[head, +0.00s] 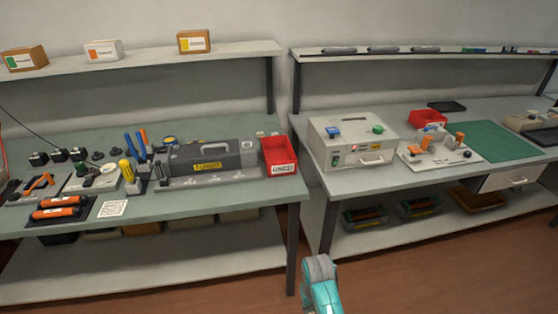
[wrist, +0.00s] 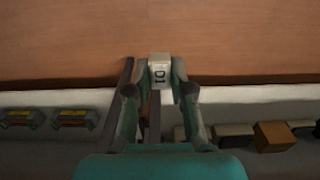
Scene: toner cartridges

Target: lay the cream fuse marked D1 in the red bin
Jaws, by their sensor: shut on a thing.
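The fuse is held between the two fingertips, above the brown floor and clear of any surface. In the head view only a teal part of my arm shows at the bottom, and the fuse is out of sight. A red bin (head: 290,165) with a white label stands at the right end of the left bench. A second red bin (head: 427,117) stands at the back of the right bench.
The left bench (head: 225,198) carries a dark grey device (head: 213,158), tools and orange rollers. The right bench (head: 355,178) carries a pale grey box (head: 358,140), a fixture and a green mat (head: 490,140). A narrow gap separates the benches. Brown floor (head: 400,275) is open in front.

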